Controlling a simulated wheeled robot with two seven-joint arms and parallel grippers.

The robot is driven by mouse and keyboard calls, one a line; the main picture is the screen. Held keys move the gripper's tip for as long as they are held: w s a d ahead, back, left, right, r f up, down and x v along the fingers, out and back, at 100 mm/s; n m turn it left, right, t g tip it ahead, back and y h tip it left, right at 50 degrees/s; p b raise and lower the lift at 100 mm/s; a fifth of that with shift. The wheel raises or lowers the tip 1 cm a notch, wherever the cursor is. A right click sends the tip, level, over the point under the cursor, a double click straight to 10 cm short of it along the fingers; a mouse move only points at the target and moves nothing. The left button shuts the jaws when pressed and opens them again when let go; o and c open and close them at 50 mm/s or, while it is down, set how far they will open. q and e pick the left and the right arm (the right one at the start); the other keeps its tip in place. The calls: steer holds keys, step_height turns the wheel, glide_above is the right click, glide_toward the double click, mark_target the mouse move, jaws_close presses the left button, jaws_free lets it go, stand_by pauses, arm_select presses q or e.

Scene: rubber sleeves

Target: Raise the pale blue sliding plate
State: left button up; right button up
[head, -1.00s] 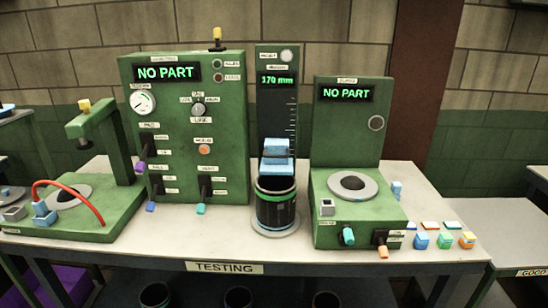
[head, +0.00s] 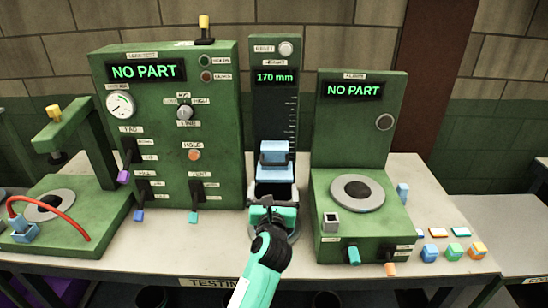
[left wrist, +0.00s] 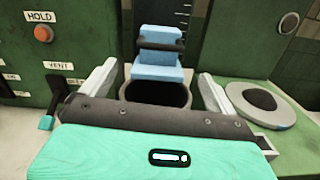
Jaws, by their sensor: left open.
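The pale blue sliding plate (head: 275,172) is on the green height gauge (head: 275,108), whose display reads 170 mm. A blue block with a dark crossbar rises above the plate; it also shows in the left wrist view (left wrist: 158,72). Directly below the plate is a black open-topped sleeve (left wrist: 157,92), mostly hidden by my gripper in the head view. My left gripper (head: 273,197) is open in front of the gauge. In the left wrist view its two pale fingers stand apart, left and right of the sleeve's mouth, short of the plate. My right gripper is not in view.
A green panel with HOLD and VENT controls (head: 172,130) stands close at left. A green station with a round grey ring (head: 357,192) stands close at right. A press with a red hose (head: 75,218) is far left. Small coloured blocks (head: 455,250) lie at the right front.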

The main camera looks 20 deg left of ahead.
mark_target(275, 165)
arm_select(q)
steer(key=shift+n, duration=0.4)
steer(key=p+x, duration=0.3)
steer(key=x, duration=1)
steer(key=shift+w+f, duration=0.15)
steer(key=shift+w, duration=0.45)
